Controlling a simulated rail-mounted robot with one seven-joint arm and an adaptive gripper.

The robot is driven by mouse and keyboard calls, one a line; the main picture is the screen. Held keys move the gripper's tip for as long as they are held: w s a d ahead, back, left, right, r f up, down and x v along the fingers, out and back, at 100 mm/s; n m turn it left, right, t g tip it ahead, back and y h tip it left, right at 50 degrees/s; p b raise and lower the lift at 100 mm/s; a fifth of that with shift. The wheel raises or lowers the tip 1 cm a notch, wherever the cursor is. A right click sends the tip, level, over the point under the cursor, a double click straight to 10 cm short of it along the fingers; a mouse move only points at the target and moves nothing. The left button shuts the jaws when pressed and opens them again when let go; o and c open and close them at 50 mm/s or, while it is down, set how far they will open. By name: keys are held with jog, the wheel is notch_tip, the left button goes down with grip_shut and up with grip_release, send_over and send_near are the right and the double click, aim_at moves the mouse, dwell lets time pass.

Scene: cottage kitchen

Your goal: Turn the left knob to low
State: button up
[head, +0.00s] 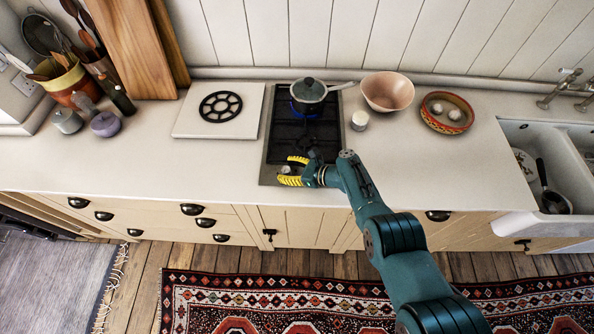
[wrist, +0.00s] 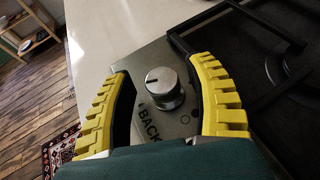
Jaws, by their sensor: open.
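A round silver knob (wrist: 165,88) stands on the metal front strip of the hob (wrist: 152,60) in the wrist view. My gripper (wrist: 161,68) is open, with one yellow-padded finger on each side of the knob and a visible gap to each. In the head view, my gripper (head: 285,170) is at the hob's front left corner, around the small knob (head: 286,169). A second knob cannot be made out.
A lidded pot (head: 308,92) sits on the back burner with a blue flame beneath it. A white board with a black trivet (head: 220,104) is left. The front counter is clear.

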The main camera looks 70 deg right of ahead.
aim_at(286, 173)
jog(key=shift+v, duration=3.75)
